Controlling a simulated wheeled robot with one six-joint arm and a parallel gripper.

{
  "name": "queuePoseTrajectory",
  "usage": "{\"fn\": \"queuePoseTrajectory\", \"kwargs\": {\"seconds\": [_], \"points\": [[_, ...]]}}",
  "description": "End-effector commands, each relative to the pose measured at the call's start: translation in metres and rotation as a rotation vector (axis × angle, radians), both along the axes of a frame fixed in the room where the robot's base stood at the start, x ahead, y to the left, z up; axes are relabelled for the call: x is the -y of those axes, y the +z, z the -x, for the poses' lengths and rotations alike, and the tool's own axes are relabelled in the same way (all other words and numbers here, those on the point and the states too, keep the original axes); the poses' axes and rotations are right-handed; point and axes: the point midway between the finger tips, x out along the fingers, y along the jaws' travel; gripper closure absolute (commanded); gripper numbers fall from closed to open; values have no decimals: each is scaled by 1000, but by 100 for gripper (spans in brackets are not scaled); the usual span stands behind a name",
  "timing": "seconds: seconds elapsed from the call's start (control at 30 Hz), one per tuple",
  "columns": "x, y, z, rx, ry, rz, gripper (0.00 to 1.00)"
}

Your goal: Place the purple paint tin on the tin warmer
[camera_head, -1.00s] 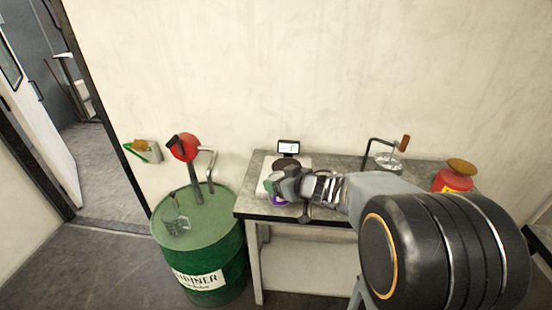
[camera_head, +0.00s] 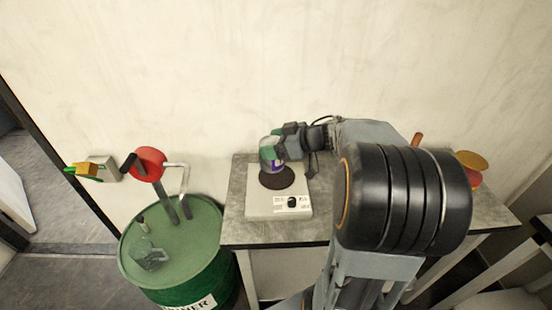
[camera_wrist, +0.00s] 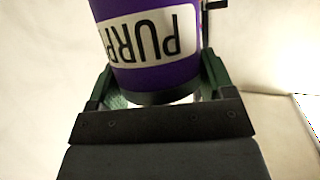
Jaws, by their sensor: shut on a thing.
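The purple paint tin (camera_head: 266,162) is held by my gripper (camera_head: 272,150) at the back of the tin warmer's dark plate. The wrist view shows the tin (camera_wrist: 152,78) large, with an upside-down white label reading "PURP", between the two green fingers (camera_wrist: 155,95). My gripper is shut on it. The tin warmer (camera_head: 262,208) is a pale box with a round black plate on top and a dark knob in front. I cannot tell whether the tin touches the plate or hangs above it.
The grey table (camera_head: 325,215) bears the warmer. A green drum (camera_head: 190,240) with a red-topped pump (camera_head: 151,164) and a glass vessel (camera_head: 151,257) stands to the left. An orange-topped red can (camera_head: 473,161) is at the right, partly behind my arm.

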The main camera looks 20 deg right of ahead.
Motion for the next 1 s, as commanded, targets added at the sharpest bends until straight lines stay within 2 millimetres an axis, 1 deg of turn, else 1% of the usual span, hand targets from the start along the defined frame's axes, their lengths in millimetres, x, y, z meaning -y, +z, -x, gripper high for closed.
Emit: {"fn": "queuePoseTrajectory", "kwargs": {"seconds": [0.03, 0.13, 0.33, 0.67, 0.9, 1.0], "points": [[7, -9, -9, -3, -1, -4, 61], [14, -27, -20, -3, -1, -3, 61], [25, -48, -36, 1, 0, -2, 61], [31, -61, -44, 2, 0, -1, 61], [32, -90, -45, 1, 0, -2, 61], [32, -92, -45, 2, -1, 0, 61]]}}
